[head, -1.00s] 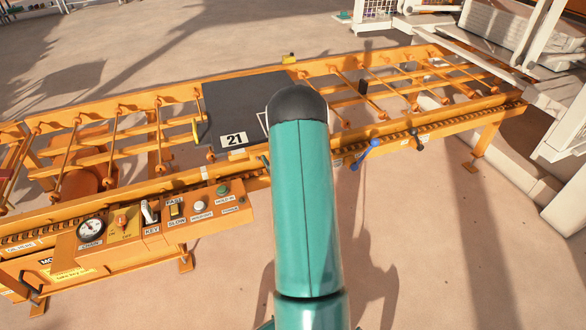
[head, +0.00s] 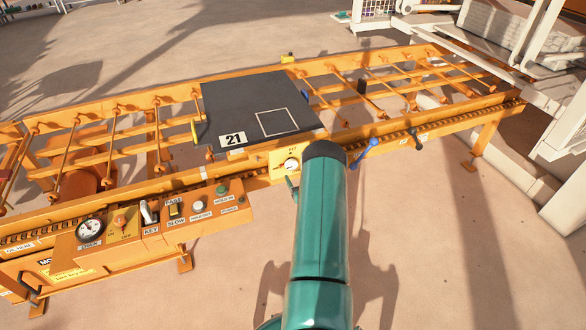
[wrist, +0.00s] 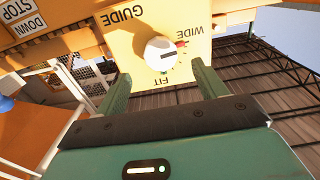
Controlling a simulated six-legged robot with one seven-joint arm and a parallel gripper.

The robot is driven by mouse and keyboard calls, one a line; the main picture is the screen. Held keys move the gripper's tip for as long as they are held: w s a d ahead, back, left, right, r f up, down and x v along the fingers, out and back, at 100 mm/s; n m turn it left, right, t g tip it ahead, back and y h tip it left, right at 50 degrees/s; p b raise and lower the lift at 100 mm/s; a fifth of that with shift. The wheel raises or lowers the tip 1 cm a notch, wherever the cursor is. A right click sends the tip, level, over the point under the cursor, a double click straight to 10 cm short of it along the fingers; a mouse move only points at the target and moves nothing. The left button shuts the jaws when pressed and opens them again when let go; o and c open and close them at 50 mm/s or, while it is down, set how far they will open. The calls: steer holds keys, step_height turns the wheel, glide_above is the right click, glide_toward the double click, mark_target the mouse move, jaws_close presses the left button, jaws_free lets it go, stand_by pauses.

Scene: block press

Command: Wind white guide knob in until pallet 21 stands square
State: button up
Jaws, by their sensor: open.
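Pallet 21 is a dark board (head: 240,105) with a white "21" label and a white square outline, lying on the orange conveyor. Whether it is exactly square to the rails I cannot tell. The white guide knob (head: 291,165) is on a yellow panel at the conveyor's front side, just left of my arm's dark end. In the head view my arm mostly hides the gripper.
A control box (head: 155,225) with a gauge, key and buttons juts out left of the knob. White machinery (head: 540,70) fills the far right. Bare floor lies in front.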

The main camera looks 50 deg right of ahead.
mark_target(292, 167)
steer(key=x, duration=0.6)
steer(key=shift+w+d, duration=0.1)
steer(key=shift+w, duration=0.1)
steer(key=c, duration=1)
steer(key=shift+m, duration=0.3)
steer(key=m, duration=0.3)
steer(key=shift+m, duration=2)
steer(key=shift+f, duration=0.1)
